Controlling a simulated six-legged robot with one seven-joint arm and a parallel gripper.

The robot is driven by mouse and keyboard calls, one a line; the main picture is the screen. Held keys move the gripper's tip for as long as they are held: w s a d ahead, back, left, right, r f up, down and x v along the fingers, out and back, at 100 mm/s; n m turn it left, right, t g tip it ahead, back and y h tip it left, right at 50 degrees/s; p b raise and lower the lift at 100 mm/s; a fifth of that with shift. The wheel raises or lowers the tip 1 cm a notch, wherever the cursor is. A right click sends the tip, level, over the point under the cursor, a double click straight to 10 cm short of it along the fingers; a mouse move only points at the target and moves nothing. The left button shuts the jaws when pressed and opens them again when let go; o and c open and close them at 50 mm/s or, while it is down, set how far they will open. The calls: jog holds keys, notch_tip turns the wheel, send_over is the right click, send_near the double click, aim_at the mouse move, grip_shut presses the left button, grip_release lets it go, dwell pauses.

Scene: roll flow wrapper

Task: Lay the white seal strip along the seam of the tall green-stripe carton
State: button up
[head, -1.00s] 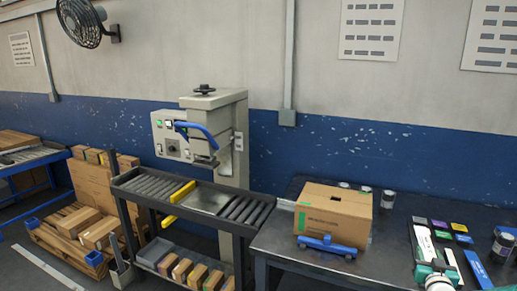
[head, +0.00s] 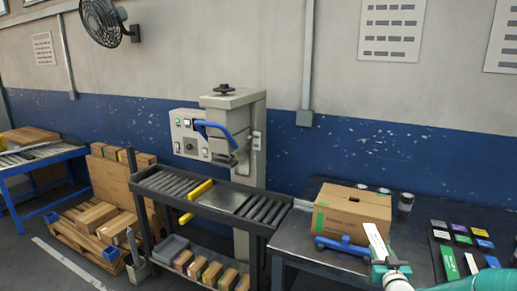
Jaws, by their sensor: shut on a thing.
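The carton (head: 350,212) is a brown cardboard box with a green stripe (head: 320,222) at its left front edge. It stands closed on the dark table, with a seam line along its top. My gripper (head: 384,266) is at the lower right, in front of the carton's right side. It is shut on the white seal strip (head: 375,240), which points up and to the left from the jaws. The strip overlaps the carton's right front in this view; I cannot tell whether it touches it. The jaw tips are small and partly hidden by the strip.
A blue-handled tool (head: 342,245) lies before the carton. To the right, a dark board (head: 437,267) holds a green strip, a white strip and small coloured blocks. Jars (head: 405,202) stand behind. A sealing machine (head: 232,130) with a roller conveyor (head: 170,183) stands left.

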jog(key=w+a+f+n+y, duration=0.1)
jog(key=a+n+y, duration=0.4)
jog(key=a, duration=2.2)
jog(key=y, duration=0.3)
jog(key=shift+w+a+f+g, duration=0.3)
jog(key=shift+a+f, duration=0.05)
jog(key=shift+f, duration=0.05)
